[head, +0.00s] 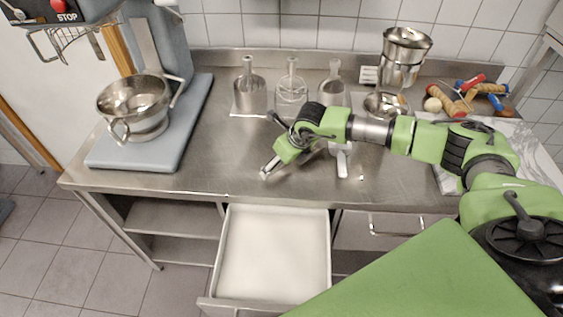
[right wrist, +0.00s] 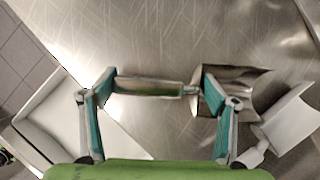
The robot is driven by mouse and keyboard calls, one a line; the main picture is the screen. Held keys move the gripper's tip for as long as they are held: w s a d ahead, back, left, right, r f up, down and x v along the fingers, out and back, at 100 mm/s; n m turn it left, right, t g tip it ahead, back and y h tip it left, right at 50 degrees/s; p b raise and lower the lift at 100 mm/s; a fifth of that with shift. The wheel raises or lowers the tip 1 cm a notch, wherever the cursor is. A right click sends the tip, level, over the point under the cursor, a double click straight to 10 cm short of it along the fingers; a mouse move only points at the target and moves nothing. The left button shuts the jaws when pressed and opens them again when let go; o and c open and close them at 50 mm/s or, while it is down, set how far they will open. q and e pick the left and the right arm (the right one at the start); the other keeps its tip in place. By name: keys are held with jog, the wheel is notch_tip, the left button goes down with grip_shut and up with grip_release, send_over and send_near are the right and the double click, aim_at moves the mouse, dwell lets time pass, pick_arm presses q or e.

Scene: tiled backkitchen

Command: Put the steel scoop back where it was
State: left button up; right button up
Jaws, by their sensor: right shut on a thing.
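The steel scoop (right wrist: 235,88) shows in the right wrist view, with its handle (right wrist: 150,87) lying lengthwise between the fingers of my right gripper (right wrist: 152,105). The gripper is shut on the scoop, its fingers far apart near the two ends of the handle. In the head view my right gripper (head: 272,167) is low over the front middle of the steel counter (head: 190,160); the scoop is mostly hidden there. A white scoop (head: 342,160) lies just right of it, also seen in the right wrist view (right wrist: 290,127). My left gripper is out of view.
Three upright handled vessels (head: 249,97) stand along the back. An open white drawer (head: 273,255) juts out below.

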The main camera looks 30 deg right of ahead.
jog(key=o, duration=1.3)
jog(key=shift+o, duration=0.2)
jog(key=shift+r, duration=0.1)
jog(key=b+v, duration=0.2)
jog(key=v, duration=1)
jog(key=shift+b, duration=0.4)
